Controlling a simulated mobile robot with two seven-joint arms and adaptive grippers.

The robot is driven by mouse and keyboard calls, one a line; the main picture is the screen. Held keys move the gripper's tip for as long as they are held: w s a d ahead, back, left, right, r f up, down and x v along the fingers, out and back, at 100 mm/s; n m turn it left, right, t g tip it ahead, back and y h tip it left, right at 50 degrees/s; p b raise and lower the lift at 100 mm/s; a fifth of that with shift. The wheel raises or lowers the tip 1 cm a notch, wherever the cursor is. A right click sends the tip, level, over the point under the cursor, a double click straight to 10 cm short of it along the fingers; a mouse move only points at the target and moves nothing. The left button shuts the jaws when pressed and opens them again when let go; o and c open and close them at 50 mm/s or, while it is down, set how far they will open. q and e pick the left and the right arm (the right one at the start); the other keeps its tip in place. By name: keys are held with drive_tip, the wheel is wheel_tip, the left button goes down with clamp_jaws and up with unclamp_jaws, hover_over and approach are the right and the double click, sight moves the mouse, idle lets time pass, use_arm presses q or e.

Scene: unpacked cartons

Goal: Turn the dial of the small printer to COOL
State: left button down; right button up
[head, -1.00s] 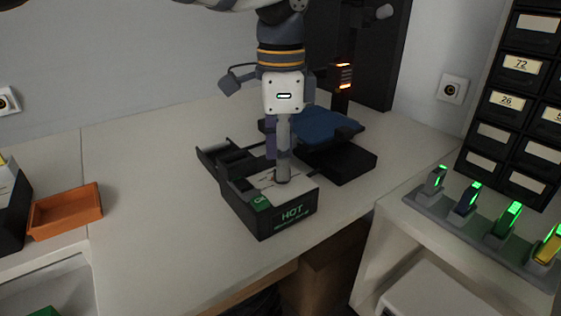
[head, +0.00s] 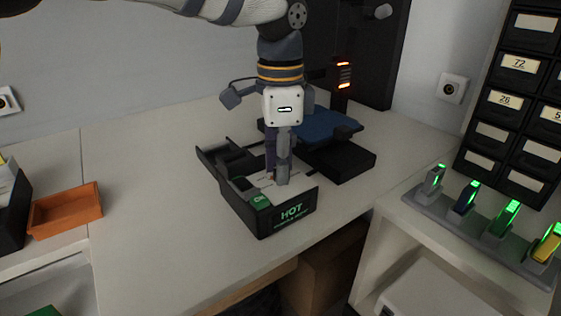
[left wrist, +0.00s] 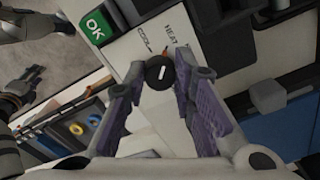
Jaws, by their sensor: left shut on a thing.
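The small printer (head: 290,213) is a black box with a pale top, on the white worktop. Its front display reads HOT in green, and a green OK button (head: 260,200) sits at its top left corner. My left gripper (head: 281,180) reaches down onto the printer's top. In the left wrist view its fingertips (left wrist: 160,74) are shut on the round black dial (left wrist: 159,72), one on each side. The dial carries a short white mark. The labels COOL and HEAT stand just beyond it. My right gripper is possibly the dark fingers at that view's left edge (left wrist: 22,88).
A black device with a blue top (head: 325,124) stands close behind the printer. An orange tray (head: 64,209) lies at the left. At the right are a rack of green-lit handhelds (head: 485,225) and labelled drawers (head: 520,100). The worktop left of the printer is clear.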

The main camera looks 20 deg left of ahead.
use_arm(q)
drive_tip(key=n, duration=0.4)
drive_tip(key=shift+n, duration=2.1)
drive_tip(key=c, duration=1.3)
unclamp_jaws()
drive_tip(key=shift+c, duration=0.2)
wheel_tip(320, 180, up, 12)
